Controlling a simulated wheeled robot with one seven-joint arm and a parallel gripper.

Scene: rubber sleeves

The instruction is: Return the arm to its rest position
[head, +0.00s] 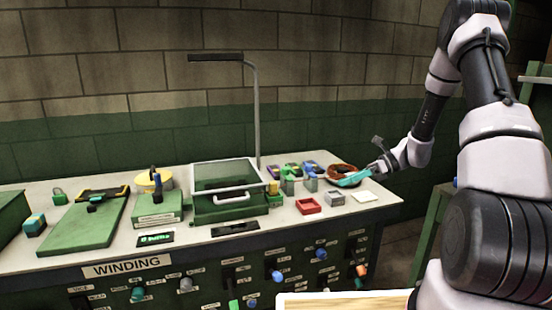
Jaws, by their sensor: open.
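My arm comes in from the right of the head view and reaches over the right end of the workbench. My gripper (358,177), with teal fingers, is open at the front right of a round dish (331,175). A brown ring-like thing (341,169) lies in the dish. The fingertips overlap the dish's near edge in the picture; I cannot tell whether they touch it. I see nothing held between the fingers, though they are small in this view.
A white pad (364,197), a grey box (335,198) and a red tray (308,206) stand near the gripper. A clear-lidded green box (228,205) and a tall lamp post (257,115) are mid-bench. The "WINDING" bench (190,238) has knobs along its front.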

